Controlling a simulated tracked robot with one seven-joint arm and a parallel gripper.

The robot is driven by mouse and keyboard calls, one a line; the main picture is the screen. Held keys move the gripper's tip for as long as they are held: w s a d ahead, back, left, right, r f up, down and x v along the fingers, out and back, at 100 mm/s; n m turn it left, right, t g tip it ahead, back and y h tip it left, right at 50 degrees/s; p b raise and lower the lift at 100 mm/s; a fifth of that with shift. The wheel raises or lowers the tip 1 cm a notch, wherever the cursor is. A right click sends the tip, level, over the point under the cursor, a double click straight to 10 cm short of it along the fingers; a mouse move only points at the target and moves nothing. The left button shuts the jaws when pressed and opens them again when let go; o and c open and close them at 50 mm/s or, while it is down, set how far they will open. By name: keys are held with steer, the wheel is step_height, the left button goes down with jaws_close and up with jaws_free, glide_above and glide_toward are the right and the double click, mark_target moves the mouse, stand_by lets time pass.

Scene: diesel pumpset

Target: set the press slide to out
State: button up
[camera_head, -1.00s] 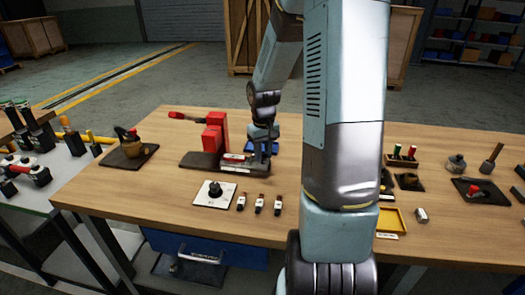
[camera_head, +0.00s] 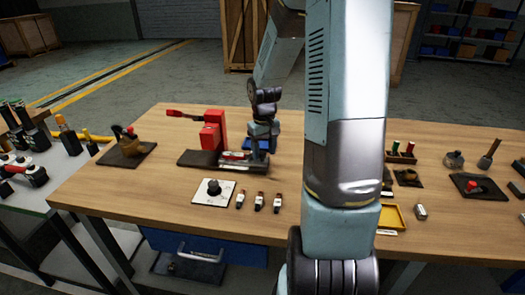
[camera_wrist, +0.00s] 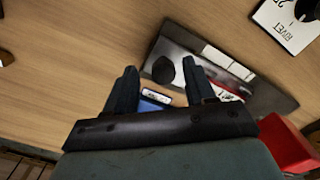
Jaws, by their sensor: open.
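The press has a red body (camera_head: 214,131) with a red-tipped lever, on a dark base plate (camera_head: 193,158). Its low slide (camera_head: 236,156), with red and pale parts, lies on the right end of the base. In the wrist view, the slide's pale strip (camera_wrist: 228,62) and a round black knob (camera_wrist: 163,70) show on the dark base, with the red body (camera_wrist: 287,147) at lower right. My gripper (camera_wrist: 160,72) is open, its two fingers apart with the knob seen between their tips. Contact cannot be told. In the head view my gripper (camera_head: 262,148) is at the press's right end, partly hidden.
A white dial plate (camera_head: 213,192) and small labelled pieces (camera_head: 259,202) stand in front of the press. A yellow tray (camera_head: 391,218) is to the right, past my arm.

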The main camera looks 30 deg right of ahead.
step_height(320, 180, up, 14)
steer(key=shift+f, duration=0.2)
stand_by(0.4)
steer(key=s+a+r+t, duration=0.2)
steer(key=s+a+r, duration=0.1)
steer(key=s, duration=0.4)
steer(key=s+a+r+t, duration=0.1)
steer(key=s+a+r, duration=0.3)
steer(key=s, duration=0.3)
steer(key=s+a+r+t, duration=0.2)
steer(key=s+a+r, duration=0.1)
steer(key=s, duration=0.4)
steer(key=shift+s+a+r+m+t, duration=0.2)
steer(key=shift+a+m+t, duration=0.1)
